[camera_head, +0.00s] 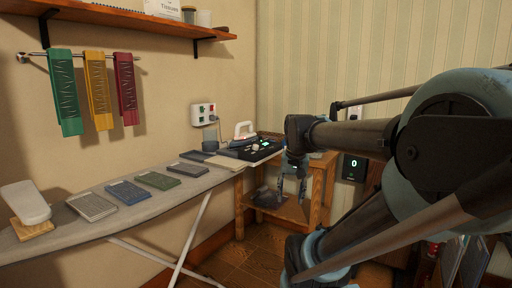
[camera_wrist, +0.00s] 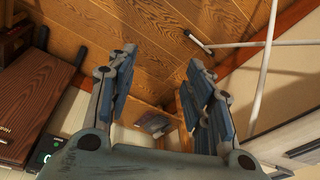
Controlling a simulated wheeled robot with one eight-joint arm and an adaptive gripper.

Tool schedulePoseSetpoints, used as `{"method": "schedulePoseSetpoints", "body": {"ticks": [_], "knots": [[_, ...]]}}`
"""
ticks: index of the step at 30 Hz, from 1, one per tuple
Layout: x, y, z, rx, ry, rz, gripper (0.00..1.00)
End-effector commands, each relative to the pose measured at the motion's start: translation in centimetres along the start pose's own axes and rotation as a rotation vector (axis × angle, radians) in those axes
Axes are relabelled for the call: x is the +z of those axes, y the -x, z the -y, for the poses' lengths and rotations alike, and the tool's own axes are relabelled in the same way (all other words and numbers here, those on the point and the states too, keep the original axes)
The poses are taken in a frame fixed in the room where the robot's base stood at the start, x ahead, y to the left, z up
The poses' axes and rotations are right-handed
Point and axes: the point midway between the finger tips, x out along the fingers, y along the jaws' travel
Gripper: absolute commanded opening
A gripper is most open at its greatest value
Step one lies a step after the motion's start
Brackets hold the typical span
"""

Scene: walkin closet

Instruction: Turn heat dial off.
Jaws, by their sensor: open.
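No heat dial can be made out clearly in either view. A black panel (camera_head: 353,172) with a green "0" stands right of my gripper in the head view. A dark box with a green display (camera_wrist: 47,148) shows at the lower left of the wrist view. A dark unit (camera_head: 262,146) with a green light sits at the ironing board's far end, beside a pale iron (camera_head: 244,131). My gripper (camera_head: 291,188) hangs pointing down, right of that unit, its fingers apart. In the wrist view my gripper (camera_wrist: 162,62) is open and empty above the floor.
The ironing board (camera_head: 160,205) carries several flat folded items and a pale sleeve form (camera_head: 26,204). A wooden side table (camera_head: 300,210) stands beyond its end. Coloured cloths (camera_head: 95,92) hang from a wall rail. Wooden floor (camera_wrist: 150,25) lies below my gripper, with white legs (camera_wrist: 262,60) at right.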

Motion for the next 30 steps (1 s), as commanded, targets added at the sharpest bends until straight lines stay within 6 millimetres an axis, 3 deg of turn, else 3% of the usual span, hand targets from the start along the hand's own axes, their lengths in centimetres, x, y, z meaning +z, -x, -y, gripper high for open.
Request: {"method": "schedulePoseSetpoints", "body": {"ticks": [6,15,30], "knots": [[-7.1,4.8,2.7,-0.013,-0.164,-0.001,0.47],[-16.7,9.7,6.6,-0.03,-0.396,0.002,0.47],[-32.3,14.3,13.8,-0.058,-0.781,0.019,0.47]]}}
